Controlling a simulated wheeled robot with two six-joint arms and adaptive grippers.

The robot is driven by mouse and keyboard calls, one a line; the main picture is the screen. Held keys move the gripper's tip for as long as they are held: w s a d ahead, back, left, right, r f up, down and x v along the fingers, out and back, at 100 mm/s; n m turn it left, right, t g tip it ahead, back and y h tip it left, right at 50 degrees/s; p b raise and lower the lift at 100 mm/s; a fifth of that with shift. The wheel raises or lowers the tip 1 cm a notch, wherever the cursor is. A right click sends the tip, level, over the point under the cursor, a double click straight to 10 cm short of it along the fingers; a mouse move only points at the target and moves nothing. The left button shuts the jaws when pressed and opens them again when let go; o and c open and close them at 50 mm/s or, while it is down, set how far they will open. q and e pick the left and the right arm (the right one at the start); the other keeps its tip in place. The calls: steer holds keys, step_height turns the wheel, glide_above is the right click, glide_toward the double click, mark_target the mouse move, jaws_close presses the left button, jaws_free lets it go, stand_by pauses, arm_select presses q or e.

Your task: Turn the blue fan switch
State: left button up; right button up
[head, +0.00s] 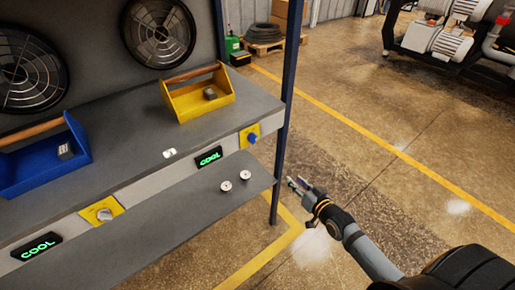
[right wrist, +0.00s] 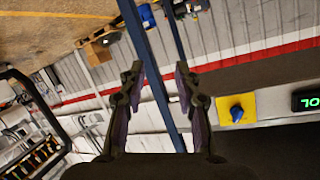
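The blue fan switch (head: 252,138) is a blue knob on a yellow plate at the right end of the bench's front panel. It also shows in the right wrist view (right wrist: 237,113), to the right of the fingers. My right gripper (head: 291,181) is to the right of and below the switch in the head view, apart from it. In the right wrist view its two fingers (right wrist: 158,75) are spread with nothing between them. My left gripper is in neither view.
A grey switch (head: 104,214) sits on another yellow plate at left. A lower shelf (head: 150,225) juts out below the panel, with two small round pieces (head: 226,186). A dark blue post (head: 285,110) stands at the bench's right end.

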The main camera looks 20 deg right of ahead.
mark_target(253, 138)
steer(key=a+r+t+y+b, duration=0.15)
steer(key=a+r, duration=0.25)
steer(key=r, duration=0.4)
steer(key=a+r+t+y+p, duration=0.1)
steer(key=a+r+y, duration=0.25)
steer(key=r, duration=0.35)
arm_select(q)
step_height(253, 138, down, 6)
steer(key=b, duration=0.5)
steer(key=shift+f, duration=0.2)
arm_select(e)
steer(key=x, duration=1)
steer(key=shift+a+n+h, duration=0.2)
steer(key=shift+n+h, duration=0.2)
jaws_close()
